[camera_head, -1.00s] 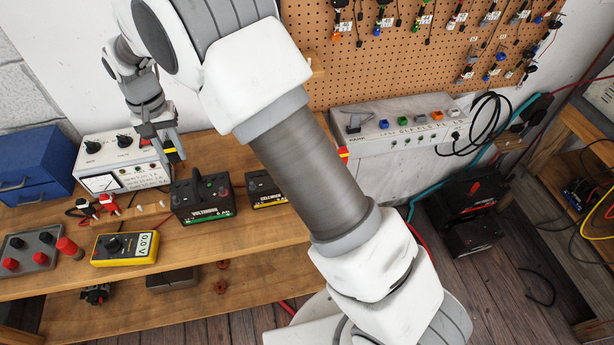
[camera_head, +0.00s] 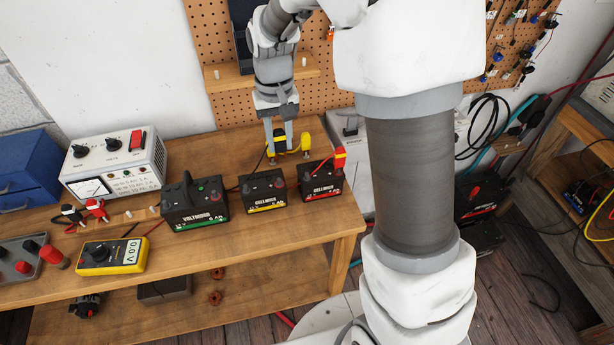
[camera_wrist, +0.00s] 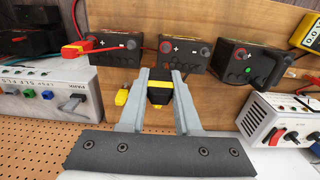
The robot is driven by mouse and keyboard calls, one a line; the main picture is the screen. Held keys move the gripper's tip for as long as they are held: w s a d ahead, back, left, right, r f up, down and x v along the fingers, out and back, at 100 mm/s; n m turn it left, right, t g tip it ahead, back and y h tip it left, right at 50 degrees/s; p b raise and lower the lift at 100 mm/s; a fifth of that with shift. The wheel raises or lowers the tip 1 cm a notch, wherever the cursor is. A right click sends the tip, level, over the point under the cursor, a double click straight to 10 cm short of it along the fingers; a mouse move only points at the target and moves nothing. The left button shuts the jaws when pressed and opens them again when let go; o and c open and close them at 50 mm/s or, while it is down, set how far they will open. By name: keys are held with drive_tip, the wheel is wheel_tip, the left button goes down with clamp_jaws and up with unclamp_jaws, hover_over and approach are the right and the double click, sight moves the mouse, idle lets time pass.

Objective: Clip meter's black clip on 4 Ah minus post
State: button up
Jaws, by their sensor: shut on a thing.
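My gripper (camera_head: 278,140) points down just behind the two right-hand batteries. It is shut on a black clip with a yellow band (camera_wrist: 160,92), held above the bench. Three black batteries stand in a row: one with a green stripe (camera_head: 195,212), one with a yellow stripe (camera_head: 265,197) and one with a red stripe (camera_head: 322,187). Their Ah figures are too small to read surely. A red clip (camera_head: 340,158) sits on the red-striped battery's right end. The yellow meter (camera_head: 112,256) lies at front left, reading 0.0 V. The held clip's jaw tips are unclear.
A yellow object (camera_head: 300,147) is beside my gripper, partly hidden. A white bench supply (camera_head: 115,165) stands at back left, with red and black clips (camera_head: 85,213) before it. A grey-white box (camera_head: 350,150) stands right. Bare wood (camera_head: 245,240) lies before the batteries.

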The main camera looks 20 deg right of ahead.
hover_over(307, 173)
wheel_tip(307, 173, down, 4)
drive_tip(key=b, duration=0.3)
drive_tip(key=shift+f+b, duration=0.45)
drive_tip(key=shift+f, duration=0.15)
drive_tip(key=shift+f, duration=0.15)
drive_tip(key=shift+f+b, duration=0.9)
drive_tip(key=shift+f, duration=0.2)
drive_tip(key=o, duration=1)
